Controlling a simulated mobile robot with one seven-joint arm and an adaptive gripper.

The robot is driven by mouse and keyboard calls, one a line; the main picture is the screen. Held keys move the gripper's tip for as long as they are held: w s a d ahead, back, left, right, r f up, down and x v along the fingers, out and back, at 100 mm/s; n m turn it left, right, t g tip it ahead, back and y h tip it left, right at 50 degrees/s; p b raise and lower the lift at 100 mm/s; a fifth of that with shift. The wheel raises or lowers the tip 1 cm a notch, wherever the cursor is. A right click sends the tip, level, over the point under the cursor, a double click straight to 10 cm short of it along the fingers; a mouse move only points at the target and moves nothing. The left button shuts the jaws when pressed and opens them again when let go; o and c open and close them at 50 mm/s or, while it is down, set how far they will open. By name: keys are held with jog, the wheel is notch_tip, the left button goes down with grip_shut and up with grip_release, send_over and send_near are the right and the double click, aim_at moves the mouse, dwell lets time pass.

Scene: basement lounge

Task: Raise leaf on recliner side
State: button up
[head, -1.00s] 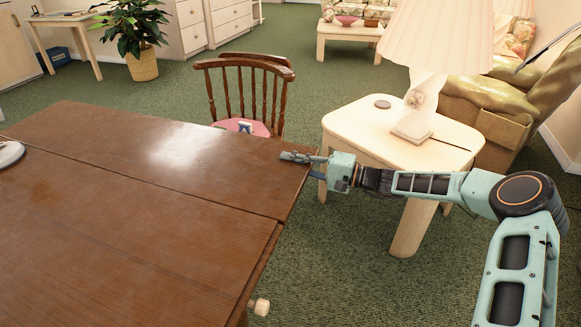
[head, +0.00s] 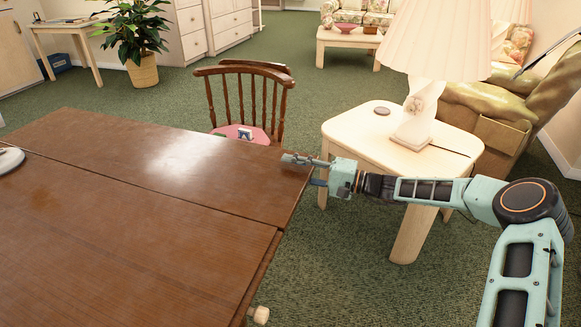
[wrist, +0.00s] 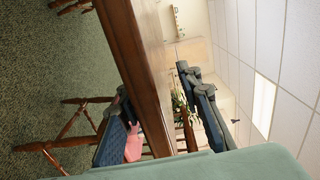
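The brown wooden table (head: 120,235) fills the left of the head view. Its far leaf (head: 150,140), beyond a long seam, appears level or nearly level with the main top. My gripper (head: 300,168) is at the leaf's far right corner, with one finger over the top and one below the edge. In the wrist view the leaf's edge (wrist: 132,50) runs between the spread fingers of my gripper (wrist: 158,95). A gap shows above the leaf; whether the lower finger touches the underside is unclear.
A wooden chair (head: 243,95) with a pink seat stands close behind the leaf. A pale side table (head: 350,130) with a lamp (head: 435,40) stands under and behind my arm. The olive recliner (head: 505,95) is beyond it. Carpet lies open right of the table.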

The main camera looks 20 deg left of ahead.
aim_at(312, 172)
jog(key=d, duration=0.7)
jog(key=s+d, duration=0.1)
jog(key=d, duration=0.3)
jog(key=shift+d, duration=0.25)
